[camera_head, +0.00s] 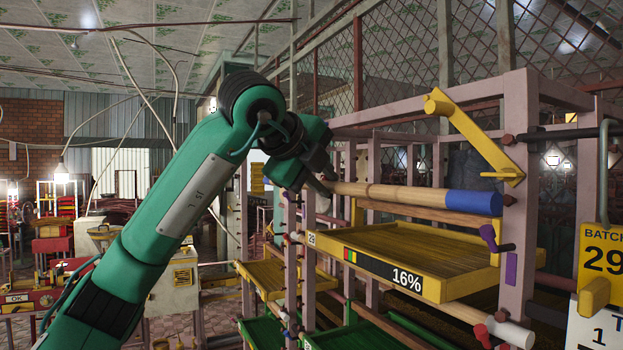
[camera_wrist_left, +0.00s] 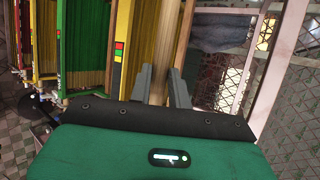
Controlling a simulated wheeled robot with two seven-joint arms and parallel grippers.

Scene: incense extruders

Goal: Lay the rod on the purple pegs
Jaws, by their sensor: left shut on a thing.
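My left gripper (camera_head: 328,181) is shut on the near-left end of a wooden rod (camera_head: 400,194) with a blue far end. In the left wrist view the rod (camera_wrist_left: 160,60) runs away between the two fingers (camera_wrist_left: 159,88). The rod is held roughly level above a yellow tray, its blue end close to the right front post of the rack. A purple peg (camera_head: 489,236) sticks out from that post, below the blue end and apart from it in the picture. A matching purple peg at the left post cannot be made out. My right gripper is not in view.
The yellow tray (camera_head: 440,288) marked 16% sits in the pinkish rack (camera_head: 518,150) under the rod. A yellow arm (camera_head: 475,138) slants down to the post above the blue end. Dark red pegs (camera_head: 508,199) and a pale roller (camera_head: 510,332) jut from the posts. Green trays lie lower.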

